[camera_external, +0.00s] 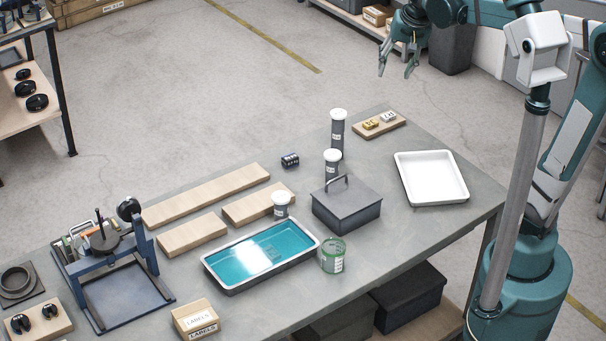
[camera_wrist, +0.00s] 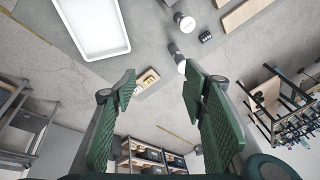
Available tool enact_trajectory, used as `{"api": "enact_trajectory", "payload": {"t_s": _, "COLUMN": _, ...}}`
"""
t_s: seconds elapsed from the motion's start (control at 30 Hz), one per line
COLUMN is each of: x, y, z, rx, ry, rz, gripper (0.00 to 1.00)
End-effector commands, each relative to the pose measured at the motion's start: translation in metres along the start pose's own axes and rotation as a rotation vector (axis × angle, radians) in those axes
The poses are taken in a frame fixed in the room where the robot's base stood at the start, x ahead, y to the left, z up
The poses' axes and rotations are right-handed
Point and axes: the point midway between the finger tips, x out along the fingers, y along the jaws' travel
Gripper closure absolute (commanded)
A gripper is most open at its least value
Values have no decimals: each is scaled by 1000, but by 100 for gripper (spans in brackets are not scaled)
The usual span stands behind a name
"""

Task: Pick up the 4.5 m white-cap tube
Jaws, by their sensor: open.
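Three dark tubes with white caps stand on the grey table in the external view: a tall one at the back (camera_external: 338,131), one behind the lidded box (camera_external: 331,160), and a shorter-looking one (camera_external: 281,206) by the blue tray. Their labels are too small to read, so I cannot tell which is 4.5 m. In the wrist view, two white caps show at the upper middle, one higher (camera_wrist: 187,22) and one lower (camera_wrist: 181,67) near the right finger. My gripper (camera_external: 397,74) is open and empty, high beyond the table's far end, apart from every tube.
A dark handled box (camera_external: 346,208) stands close to the middle tube. A white tray (camera_external: 432,179), a small board with yellow and pale pieces (camera_external: 379,126), a blue-bottomed tray (camera_external: 262,255), a green-rimmed cup (camera_external: 332,256) and wooden blocks (camera_external: 193,235) occupy the table.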

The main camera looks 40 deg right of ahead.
Motion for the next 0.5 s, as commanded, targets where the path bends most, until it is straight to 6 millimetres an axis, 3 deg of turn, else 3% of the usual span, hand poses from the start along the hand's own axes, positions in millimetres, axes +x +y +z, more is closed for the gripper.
{"api": "enact_trajectory", "payload": {"t_s": 0.5, "x": 33, "y": -56, "z": -57, "rx": 258, "ry": -75, "rz": 81, "gripper": 57}}
